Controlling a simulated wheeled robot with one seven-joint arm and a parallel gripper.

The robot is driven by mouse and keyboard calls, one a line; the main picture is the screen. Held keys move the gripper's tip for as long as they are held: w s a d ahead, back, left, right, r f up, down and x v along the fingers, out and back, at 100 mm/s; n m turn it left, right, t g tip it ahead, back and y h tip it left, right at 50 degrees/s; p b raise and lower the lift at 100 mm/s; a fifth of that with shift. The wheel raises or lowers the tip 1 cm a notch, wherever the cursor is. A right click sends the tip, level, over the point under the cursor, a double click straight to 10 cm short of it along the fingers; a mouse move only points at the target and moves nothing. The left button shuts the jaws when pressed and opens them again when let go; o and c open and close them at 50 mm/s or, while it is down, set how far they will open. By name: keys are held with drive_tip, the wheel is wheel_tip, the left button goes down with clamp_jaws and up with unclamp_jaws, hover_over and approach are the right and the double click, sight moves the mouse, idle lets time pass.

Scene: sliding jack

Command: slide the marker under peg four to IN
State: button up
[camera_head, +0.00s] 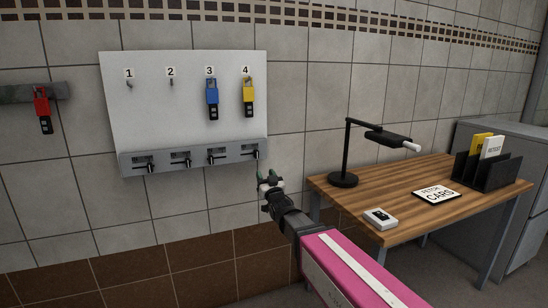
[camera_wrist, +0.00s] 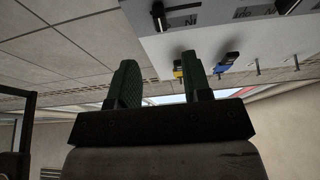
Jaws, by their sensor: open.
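The white board (camera_head: 185,115) on the wall has pegs numbered 1 to 4, with a grey strip of sliding markers along its bottom. The marker under peg four (camera_head: 257,154) is a small black knob at the strip's right end; its lettering is too small to read. A black marker (camera_wrist: 158,15) with partly cut-off lettering shows at the top of the wrist view. A yellow tagged item (camera_head: 248,92) hangs on peg four. My gripper (camera_head: 269,181) is open and empty, just below and right of the peg-four marker, apart from the strip.
A blue tagged item (camera_head: 212,94) hangs on peg three; pegs one and two are bare. A red one (camera_head: 42,104) hangs from a rail at left. A wooden desk (camera_head: 340,186) with a black lamp (camera_head: 345,150) stands right of my gripper. The wall below the board is clear.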

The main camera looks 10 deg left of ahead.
sight(257, 156)
drive_tip(key=x, duration=1.1)
drive_tip(key=shift+d+r, duration=0.1)
drive_tip(key=shift+s, duration=0.1)
